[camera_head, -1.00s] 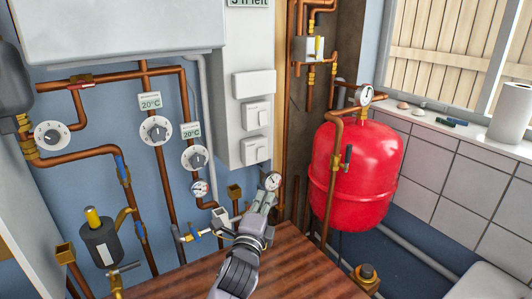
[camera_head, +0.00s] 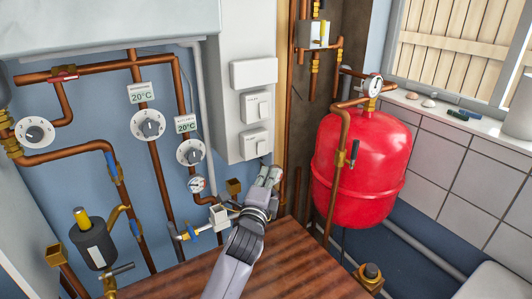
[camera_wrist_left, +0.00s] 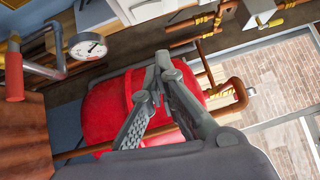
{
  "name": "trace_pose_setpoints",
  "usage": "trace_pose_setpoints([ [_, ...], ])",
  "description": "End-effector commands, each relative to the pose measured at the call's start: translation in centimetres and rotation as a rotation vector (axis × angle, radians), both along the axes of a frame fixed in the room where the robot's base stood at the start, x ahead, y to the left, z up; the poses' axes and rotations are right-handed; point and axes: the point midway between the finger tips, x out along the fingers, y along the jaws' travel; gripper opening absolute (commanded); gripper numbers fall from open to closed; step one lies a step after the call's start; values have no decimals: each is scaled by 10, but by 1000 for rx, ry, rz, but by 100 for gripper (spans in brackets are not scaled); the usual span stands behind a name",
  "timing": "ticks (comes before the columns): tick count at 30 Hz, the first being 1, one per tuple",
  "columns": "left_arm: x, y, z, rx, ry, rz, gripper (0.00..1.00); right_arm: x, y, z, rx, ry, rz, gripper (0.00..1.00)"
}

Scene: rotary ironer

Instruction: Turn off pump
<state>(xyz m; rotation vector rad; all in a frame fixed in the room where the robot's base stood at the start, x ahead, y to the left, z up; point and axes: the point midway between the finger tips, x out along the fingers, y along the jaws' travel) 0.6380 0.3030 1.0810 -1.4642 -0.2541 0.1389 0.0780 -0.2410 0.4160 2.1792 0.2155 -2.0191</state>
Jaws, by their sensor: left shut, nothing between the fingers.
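Two white wall switches sit one above the other on the pale boxed panel in the head view: an upper switch (camera_head: 257,106) and a lower switch (camera_head: 255,143). Each has small lettering that I cannot read surely, so I cannot tell which one is for the pump. My left gripper (camera_head: 270,175) is shut and empty, pointing up just below and right of the lower switch, seemingly apart from it. In the left wrist view its fingers (camera_wrist_left: 163,58) come together in front of the red tank. The switches cannot be made out there. My right gripper is not in view.
A red tank (camera_head: 350,185) with a gauge (camera_head: 374,86) stands to the right. Copper pipes with dials (camera_head: 148,124) and valves cover the blue wall at left. A brown wooden top (camera_head: 270,265) lies below my arm. A blank white cover (camera_head: 253,73) is above the switches.

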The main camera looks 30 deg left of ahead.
Motion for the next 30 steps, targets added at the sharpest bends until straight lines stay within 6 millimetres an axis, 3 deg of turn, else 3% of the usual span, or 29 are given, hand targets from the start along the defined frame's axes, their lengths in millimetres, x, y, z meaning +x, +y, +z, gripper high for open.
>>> trace_pose_setpoints([
  [4, 30, 8, 5, -1, 0, 1, 0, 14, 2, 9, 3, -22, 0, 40],
  [11, 68, 17, 8, -2, 0, 0, 0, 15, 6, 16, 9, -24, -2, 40],
  [19, 83, 47, 12, 0, 1, 0, 0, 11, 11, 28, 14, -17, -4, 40],
  [30, 85, 51, 11, -1, 0, 0, 0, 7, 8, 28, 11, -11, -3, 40],
])
